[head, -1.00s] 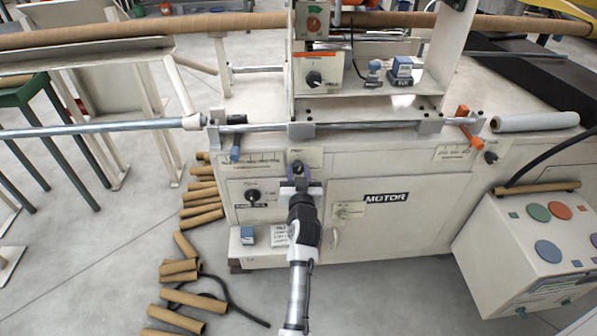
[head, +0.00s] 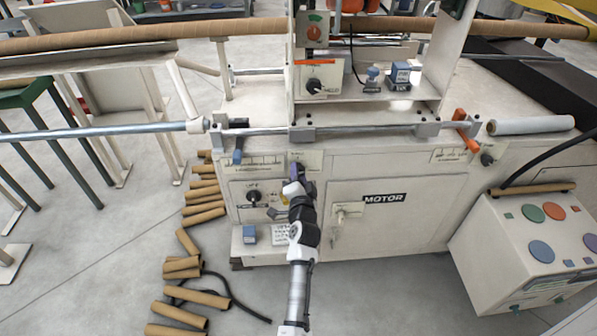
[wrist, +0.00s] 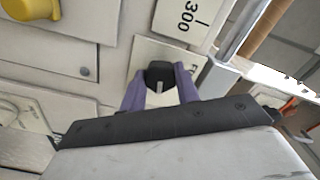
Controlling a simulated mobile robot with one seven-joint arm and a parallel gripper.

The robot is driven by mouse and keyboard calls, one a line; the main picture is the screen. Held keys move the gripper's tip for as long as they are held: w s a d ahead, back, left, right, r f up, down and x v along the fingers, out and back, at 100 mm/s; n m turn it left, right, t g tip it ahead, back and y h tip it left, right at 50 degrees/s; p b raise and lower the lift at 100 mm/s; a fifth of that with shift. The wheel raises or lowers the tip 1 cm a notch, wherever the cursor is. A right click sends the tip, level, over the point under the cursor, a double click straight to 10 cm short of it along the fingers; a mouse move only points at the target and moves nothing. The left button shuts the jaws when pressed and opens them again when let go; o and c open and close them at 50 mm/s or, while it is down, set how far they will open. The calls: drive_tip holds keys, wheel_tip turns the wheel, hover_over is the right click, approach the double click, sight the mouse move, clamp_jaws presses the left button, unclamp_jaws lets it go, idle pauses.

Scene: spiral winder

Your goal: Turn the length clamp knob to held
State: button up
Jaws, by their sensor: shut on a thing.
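The length clamp knob is a small black knob (wrist: 160,75) with a pale pointer line, seen in the wrist view on a cream label plate (wrist: 143,53). My gripper (wrist: 160,88) has its two purple fingers on either side of the knob and is shut on it. The plate's lettering is mostly hidden, so I cannot read the knob's setting. In the head view my gripper (head: 300,174) is at the upper front of the cream machine cabinet, below the long steel rod (head: 360,129). There the gripper hides the knob.
A black knob (head: 253,196) sits on a panel to the left, and the MOTOR door (head: 390,225) with its pale handle (head: 345,211) is to the right. A blue lever (head: 238,150) and an orange lever (head: 465,130) stand above. Cardboard tubes (head: 180,315) lie on the floor.

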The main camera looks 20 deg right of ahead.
drive_tip(key=shift+w+r+m+p, duration=0.15)
drive_tip(key=shift+m+p, duration=0.65)
drive_tip(key=shift+m, duration=1.3)
drive_tip(key=shift+s+r+m+p, duration=0.1)
drive_tip(key=shift+m+p, duration=0.65)
drive_tip(key=shift+m, duration=1.35)
drive_tip(key=o, duration=1)
drive_tip(key=shift+f, duration=0.1)
drive_tip(key=shift+f, duration=0.1)
